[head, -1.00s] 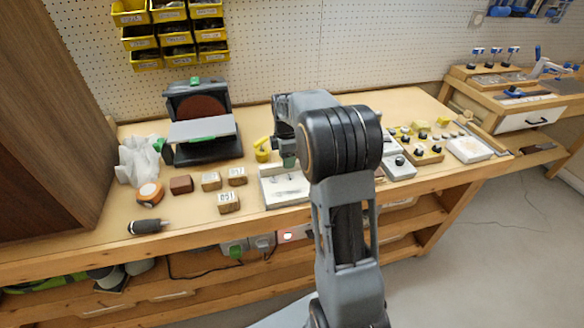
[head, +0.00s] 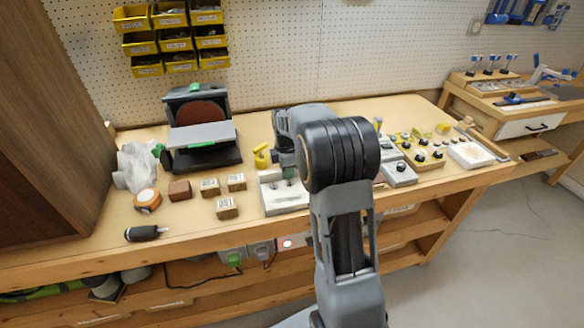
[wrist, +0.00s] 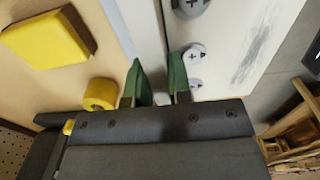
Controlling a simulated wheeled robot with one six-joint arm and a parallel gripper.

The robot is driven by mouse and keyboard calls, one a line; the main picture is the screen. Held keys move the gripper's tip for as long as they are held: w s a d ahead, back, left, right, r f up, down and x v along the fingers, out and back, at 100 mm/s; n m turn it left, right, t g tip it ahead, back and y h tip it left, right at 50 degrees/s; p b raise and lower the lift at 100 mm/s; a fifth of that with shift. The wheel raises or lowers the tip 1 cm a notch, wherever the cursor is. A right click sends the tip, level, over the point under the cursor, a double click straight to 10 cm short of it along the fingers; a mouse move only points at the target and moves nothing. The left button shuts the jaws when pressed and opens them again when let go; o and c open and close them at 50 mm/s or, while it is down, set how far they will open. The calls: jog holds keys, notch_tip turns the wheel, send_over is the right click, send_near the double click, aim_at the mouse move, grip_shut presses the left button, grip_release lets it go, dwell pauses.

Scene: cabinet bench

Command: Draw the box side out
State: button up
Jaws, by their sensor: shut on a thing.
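My gripper (wrist: 158,84) has green fingertips, shut on a thin pale grey-white upright strip (wrist: 148,38), which looks like the box side. A white panel with round cross-slotted screw heads lies right beside it in the wrist view. In the head view the white box (head: 284,198) stands near the bench's front edge, with small grey round parts inside. My arm hides its right part, and the fingertips are hidden there. I cannot tell how far the side stands out of the box.
Small wooden blocks (head: 227,208) and an orange tape roll (head: 147,200) lie to the left. A disc sander (head: 202,135) stands behind them. A yellow block (wrist: 48,38) and yellow round piece (wrist: 100,94) are close to the fingers. Grey and yellow trays with knobs (head: 399,172) stand to the right.

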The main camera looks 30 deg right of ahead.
jog(key=shift+w+r, duration=0.1)
jog(key=shift+w, duration=0.05)
grip_shut()
jog(key=shift+w+d+p, duration=0.2)
jog(key=shift+w+p, duration=0.55)
jog(key=shift+w, duration=0.3)
jog(key=o, duration=0.7)
grip_release()
notch_tip(320, 180, up, 11)
jog(key=p, duration=0.9)
